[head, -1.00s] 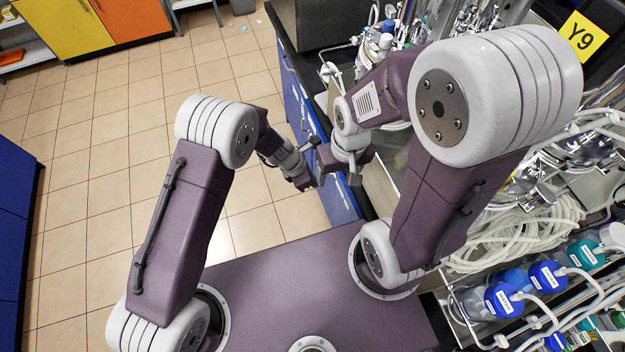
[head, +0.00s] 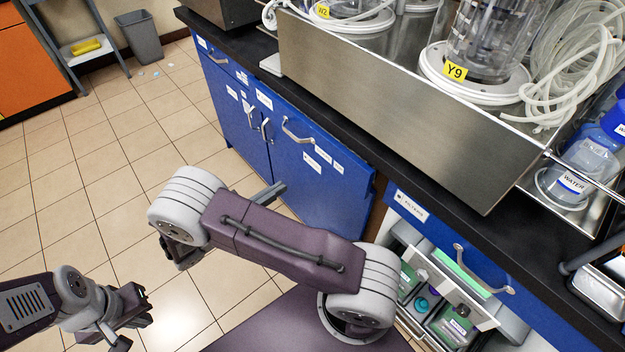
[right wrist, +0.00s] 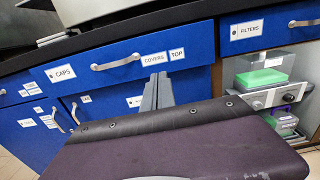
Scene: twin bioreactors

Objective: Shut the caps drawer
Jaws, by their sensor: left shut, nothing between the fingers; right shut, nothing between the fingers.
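The caps drawer (head: 285,119) is a blue front with a curved metal handle, under the black counter edge. In the right wrist view the caps drawer (right wrist: 78,83) carries a "CAPS" label left of its handle and "COVERS" and "TOP" labels to the right. I see no opening or inside; a small gap cannot be told. My right gripper (head: 275,192) is shut and empty, pointing at the cabinet. In the right wrist view its fingers (right wrist: 158,92) overlap the drawer's lower part, right of the handle; contact cannot be told. My left gripper (head: 140,306) is shut, low at left, away from the cabinet.
The filters drawer (head: 440,235) is to the right, above a compartment with boxes and bottles. Cabinet doors (head: 245,125) lie below and left of the caps drawer. A steel tray (head: 380,120) with glass vessels stands on the counter.

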